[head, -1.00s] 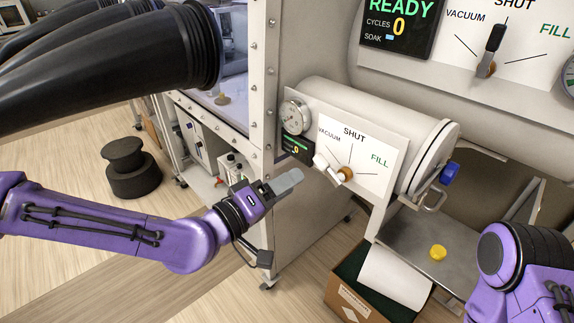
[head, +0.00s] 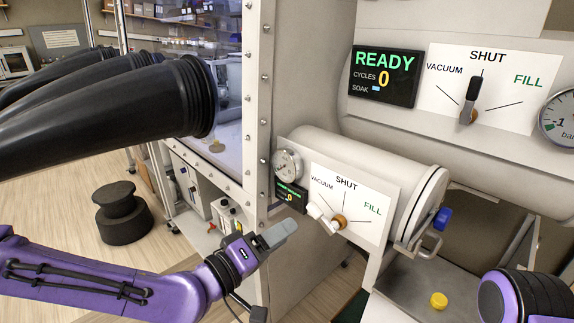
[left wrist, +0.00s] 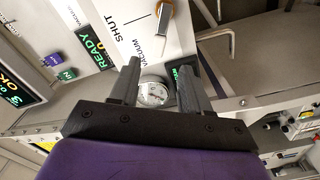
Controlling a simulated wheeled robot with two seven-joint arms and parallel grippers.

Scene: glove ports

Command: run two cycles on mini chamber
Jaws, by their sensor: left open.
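The mini chamber (head: 385,165) is a small white cylinder with a white valve panel (head: 365,235) marked VACUUM, SHUT and FILL. The panel's lever (head: 318,214) has a pale handle pointing left of its orange hub, on the VACUUM side; in the left wrist view the lever (left wrist: 162,28) points toward the VACUUM word. A round gauge (head: 287,164) and a small green-lit display (head: 291,193) sit left of the panel. My left gripper (head: 282,235) is open and empty, just left of and below the lever, apart from it. The gauge (left wrist: 153,92) shows between its fingers. My right gripper is out of view.
A larger panel (head: 484,88) above has its lever near SHUT; its display (head: 385,76) reads READY, CYCLES 0. Black glove sleeves (head: 120,100) reach over from the left. A blue latch (head: 442,218) is on the chamber door; a yellow piece (head: 439,300) lies on the shelf below.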

